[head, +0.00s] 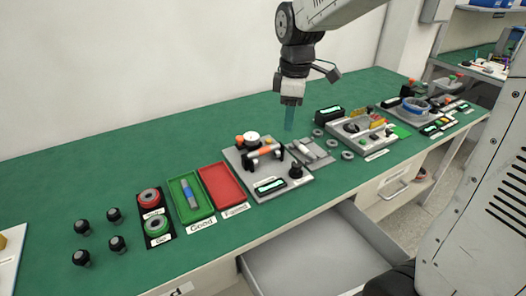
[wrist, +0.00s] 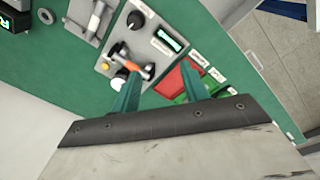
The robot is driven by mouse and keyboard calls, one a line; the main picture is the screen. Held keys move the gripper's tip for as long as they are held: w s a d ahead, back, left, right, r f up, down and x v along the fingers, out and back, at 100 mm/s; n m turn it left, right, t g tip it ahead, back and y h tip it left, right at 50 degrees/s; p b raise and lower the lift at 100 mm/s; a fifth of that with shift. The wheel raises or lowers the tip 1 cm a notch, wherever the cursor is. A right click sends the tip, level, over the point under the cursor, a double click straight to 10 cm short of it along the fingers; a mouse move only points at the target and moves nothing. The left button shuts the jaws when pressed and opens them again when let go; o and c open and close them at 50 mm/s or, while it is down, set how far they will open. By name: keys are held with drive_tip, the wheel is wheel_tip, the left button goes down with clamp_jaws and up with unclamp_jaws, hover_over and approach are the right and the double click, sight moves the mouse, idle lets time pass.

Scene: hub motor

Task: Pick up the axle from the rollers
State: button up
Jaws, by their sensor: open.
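The axle (head: 265,152), dark with an orange section, lies across the rollers of a grey test fixture (head: 285,187) on the green bench. In the wrist view the axle (wrist: 142,70) shows as an orange and grey bar between dark supports. My gripper (head: 289,118) is open and empty, pointing down above the bench, above and behind the fixture's right side. In the wrist view my gripper (wrist: 160,74) has its two teal fingers spread apart, with the axle close to the left fingertip in the picture. The fixture's rollers are too small to make out clearly.
Left of the fixture are an empty red tray (head: 222,184) and a green tray (head: 203,211) labelled Good, holding a blue and grey axle (head: 188,193). A small grey fixture (head: 312,153) and several rings are to the right. An open drawer (head: 320,250) juts out below the bench.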

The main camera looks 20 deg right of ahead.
drive_tip(key=w+a+f+n, duration=0.1)
drive_tip(key=w+f+n, duration=0.5)
drive_tip(key=w, duration=0.4)
drive_tip(key=n, duration=0.1)
hover_over(263, 151)
drive_tip(key=f, duration=0.5)
drive_tip(key=shift+w+d+f, duration=0.2)
drive_tip(key=shift+d, duration=0.15)
drive_tip(key=f, duration=0.2)
drive_tip(key=shift+w+f+n, duration=0.25)
drive_tip(key=shift+f+n, duration=0.05)
wheel_tip(263, 151, down, 6)
drive_tip(key=shift+r, duration=0.1)
clamp_jaws()
